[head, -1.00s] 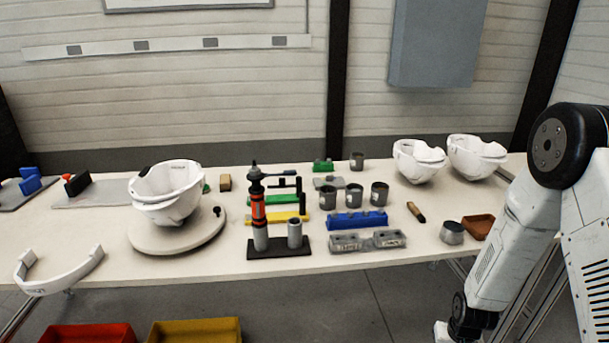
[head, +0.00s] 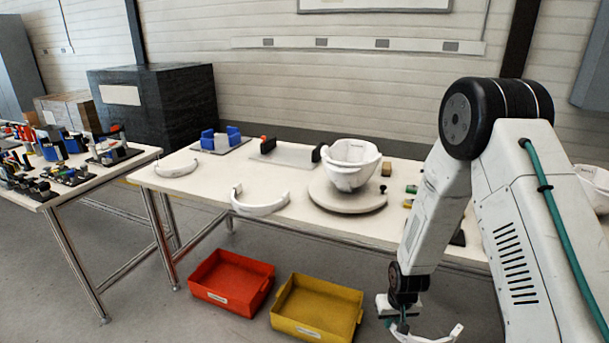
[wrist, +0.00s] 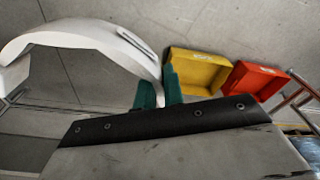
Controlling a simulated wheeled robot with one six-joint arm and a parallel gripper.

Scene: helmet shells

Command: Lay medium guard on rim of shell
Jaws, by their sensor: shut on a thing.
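My gripper (head: 402,325) is low at the bottom of the head view, in front of the table. In the wrist view its green fingers (wrist: 159,90) are shut on one end of a white curved guard (wrist: 85,32). This guard also shows at the bottom edge of the head view (head: 432,337), partly cut off. A white helmet shell (head: 350,166) sits open side up on a round turntable (head: 345,202), apart from my gripper. I cannot tell the sizes' names.
A red bin (head: 231,281) and a yellow bin (head: 317,308) stand on the floor before the table (head: 225,178). A blue holder (head: 220,140) and a plate with black ends (head: 285,155) lie behind. A second, cluttered table (head: 75,190) stands left.

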